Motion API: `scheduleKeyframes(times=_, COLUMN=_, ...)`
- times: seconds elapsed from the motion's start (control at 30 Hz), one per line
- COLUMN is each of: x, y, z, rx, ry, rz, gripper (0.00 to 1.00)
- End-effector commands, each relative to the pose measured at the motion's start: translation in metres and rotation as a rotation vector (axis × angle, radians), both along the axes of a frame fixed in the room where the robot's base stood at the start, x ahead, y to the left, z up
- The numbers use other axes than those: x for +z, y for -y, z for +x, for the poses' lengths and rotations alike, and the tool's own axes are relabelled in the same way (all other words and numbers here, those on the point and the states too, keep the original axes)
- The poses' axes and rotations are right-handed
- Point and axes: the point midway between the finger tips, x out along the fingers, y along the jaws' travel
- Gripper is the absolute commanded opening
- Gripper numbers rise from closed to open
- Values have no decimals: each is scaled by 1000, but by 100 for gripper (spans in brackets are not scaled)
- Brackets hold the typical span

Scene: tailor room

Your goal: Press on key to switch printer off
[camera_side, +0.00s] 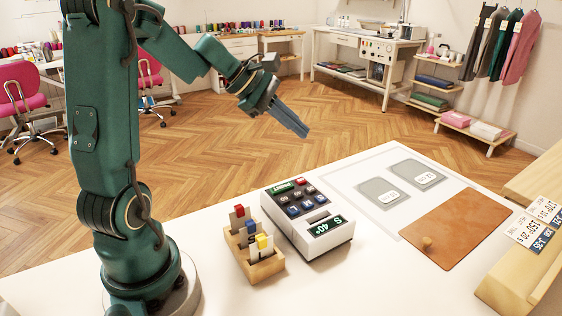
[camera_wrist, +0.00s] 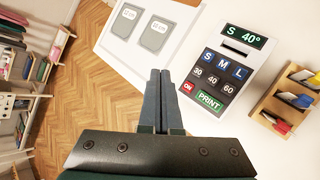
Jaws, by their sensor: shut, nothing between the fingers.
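The label printer (camera_side: 335,240) is a white box with a dark key panel on the table. Its display (camera_wrist: 244,37) reads "S 40°" and is lit. In the wrist view the red ON key (camera_wrist: 188,87) sits at the panel's lower left corner, beside the green PRINT key (camera_wrist: 209,102). The red key also shows in the side view (camera_side: 299,181), at the panel's far edge. My gripper (camera_side: 305,133) is shut and empty, raised in the air beyond the printer and apart from it. In the wrist view its fingertips (camera_wrist: 160,72) point left of the ON key.
Grey label pads (camera_side: 382,193) lie on a white sheet, near a brown board with a knob (camera_side: 450,230). A wooden block with tags (camera_side: 510,285) is at the right. Air around my gripper is clear.

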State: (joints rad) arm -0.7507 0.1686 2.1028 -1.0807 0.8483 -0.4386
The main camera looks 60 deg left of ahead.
Motion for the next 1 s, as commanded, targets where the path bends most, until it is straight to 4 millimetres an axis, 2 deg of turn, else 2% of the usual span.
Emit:
scheduleKeyframes(times=0.37, x=-6, y=1, z=0, rx=-4, ry=0, rz=-3, gripper=0)
scheduleKeyframes(times=0.8, x=-63, y=2, z=-1, rx=-3, ry=-6, rz=-2, gripper=0)
scheduleKeyframes(times=1.0, x=-81, y=2, z=0, rx=-5, ry=-1, rz=-2, gripper=0)
